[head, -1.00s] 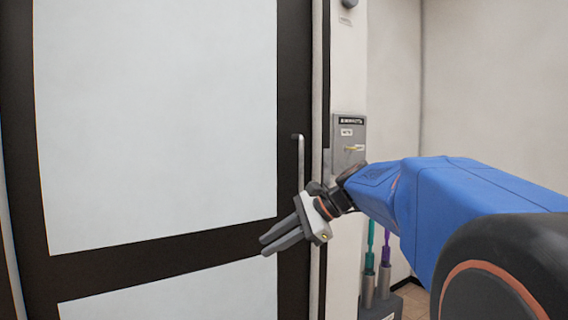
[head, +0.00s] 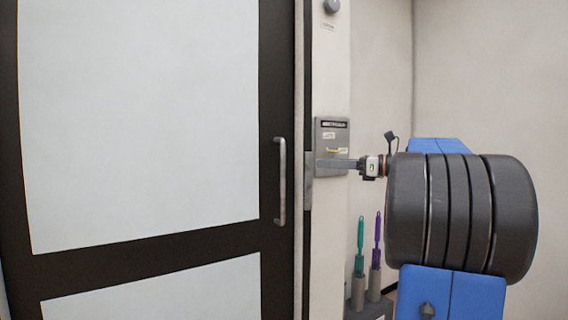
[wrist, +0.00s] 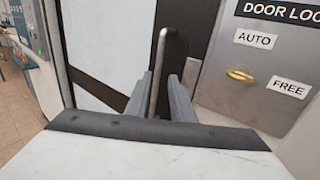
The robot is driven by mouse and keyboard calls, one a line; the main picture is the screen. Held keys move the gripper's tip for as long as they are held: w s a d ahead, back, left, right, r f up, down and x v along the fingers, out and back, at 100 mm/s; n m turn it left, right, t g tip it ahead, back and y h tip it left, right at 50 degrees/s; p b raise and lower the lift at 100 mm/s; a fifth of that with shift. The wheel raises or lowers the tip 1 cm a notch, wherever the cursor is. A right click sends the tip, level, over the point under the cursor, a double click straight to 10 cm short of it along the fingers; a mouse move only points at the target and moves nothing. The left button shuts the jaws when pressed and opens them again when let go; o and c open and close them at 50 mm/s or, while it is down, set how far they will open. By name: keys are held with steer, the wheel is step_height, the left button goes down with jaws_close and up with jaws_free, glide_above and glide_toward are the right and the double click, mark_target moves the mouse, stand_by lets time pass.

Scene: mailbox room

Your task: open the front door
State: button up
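The front door (head: 140,120) has a dark frame and pale panels, and stands shut at the left in the head view. Its upright metal handle (head: 280,182) is on the door's right edge. My gripper (head: 320,164) points left in the head view, at the height of the handle's upper part, with a visible gap between fingertips and handle. In the wrist view, my two grey fingers (wrist: 166,90) are spread apart and the handle (wrist: 160,70) shows in line between them. Nothing is held.
A grey door lock panel (head: 331,137) with a brass knob (wrist: 240,75) and AUTO and FREE labels is on the wall right of the door, close behind my gripper. Tiled floor (wrist: 18,130) shows at the far left.

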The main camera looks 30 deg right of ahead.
steer(key=x, duration=1.5)
steer(key=shift+w, duration=0.2)
steer(key=shift+a+f, duration=0.1)
steer(key=shift+a, duration=0.05)
jaws_close()
